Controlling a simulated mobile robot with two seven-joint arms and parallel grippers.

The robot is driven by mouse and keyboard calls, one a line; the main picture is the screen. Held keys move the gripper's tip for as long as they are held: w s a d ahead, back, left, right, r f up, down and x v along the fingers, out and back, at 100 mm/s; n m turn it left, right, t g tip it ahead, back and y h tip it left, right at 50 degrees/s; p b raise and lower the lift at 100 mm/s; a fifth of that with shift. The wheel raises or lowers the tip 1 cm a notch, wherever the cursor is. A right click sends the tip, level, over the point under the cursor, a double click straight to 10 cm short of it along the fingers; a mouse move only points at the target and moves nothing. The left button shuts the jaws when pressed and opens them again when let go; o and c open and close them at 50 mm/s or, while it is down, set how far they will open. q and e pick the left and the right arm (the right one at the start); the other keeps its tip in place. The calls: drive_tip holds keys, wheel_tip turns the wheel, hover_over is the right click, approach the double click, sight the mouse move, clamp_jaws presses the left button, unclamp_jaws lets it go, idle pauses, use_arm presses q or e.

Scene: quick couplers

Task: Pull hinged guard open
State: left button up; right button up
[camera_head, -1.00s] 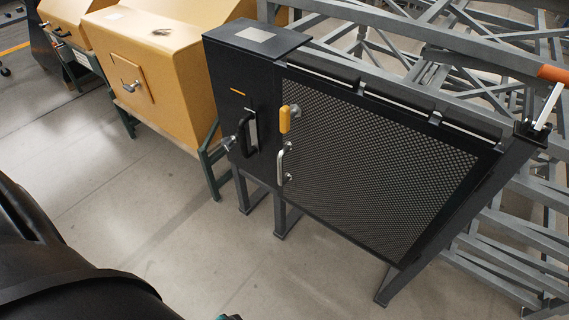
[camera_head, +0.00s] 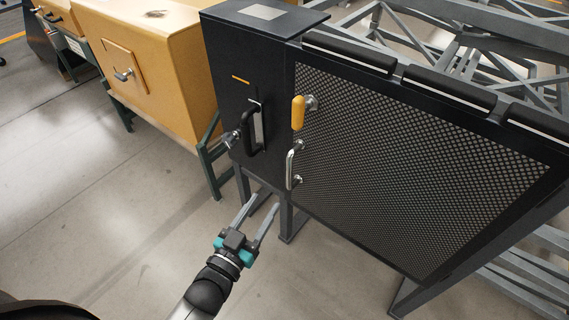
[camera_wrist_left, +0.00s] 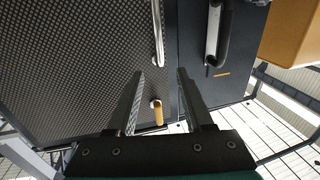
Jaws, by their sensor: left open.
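The hinged guard (camera_head: 400,150) is a dark perforated panel in a black frame, and it looks closed against the cabinet. Its silver bar handle (camera_head: 291,167) stands upright near its left edge. A yellow latch grip (camera_head: 298,113) sits above the handle. My left gripper (camera_head: 262,204) is open and empty, below and in front of the handle, apart from it. In the left wrist view, the silver handle (camera_wrist_left: 158,32) shows beyond my fingertips (camera_wrist_left: 159,74), and the yellow latch (camera_wrist_left: 158,115) shows between the fingers. My right gripper is not in view.
A black cabinet section (camera_head: 245,60) with a black handle (camera_head: 250,133) adjoins the guard on the left. A yellow machine (camera_head: 165,65) stands further left. Grey metal racks (camera_head: 440,30) fill the space behind. The floor (camera_head: 130,200) in front is clear.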

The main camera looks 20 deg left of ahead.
sight(288, 168)
use_arm(q)
drive_tip(key=w+b, duration=0.1)
drive_tip(key=w, duration=0.3)
drive_tip(key=w+d+b, duration=0.1)
drive_tip(key=w+b, duration=0.1)
drive_tip(key=w, duration=0.2)
drive_tip(key=w+d+b, duration=0.1)
drive_tip(key=w, duration=0.3)
drive_tip(key=shift+f, duration=0.15)
drive_tip(key=shift+w+d+b, duration=0.1)
drive_tip(key=shift+w+b, duration=0.4)
drive_tip(key=shift+w, duration=0.55)
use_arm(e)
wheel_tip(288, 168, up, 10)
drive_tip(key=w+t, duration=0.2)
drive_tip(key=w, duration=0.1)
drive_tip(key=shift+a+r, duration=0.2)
use_arm(q)
drive_tip(key=shift+c, duration=0.4)
clamp_jaws()
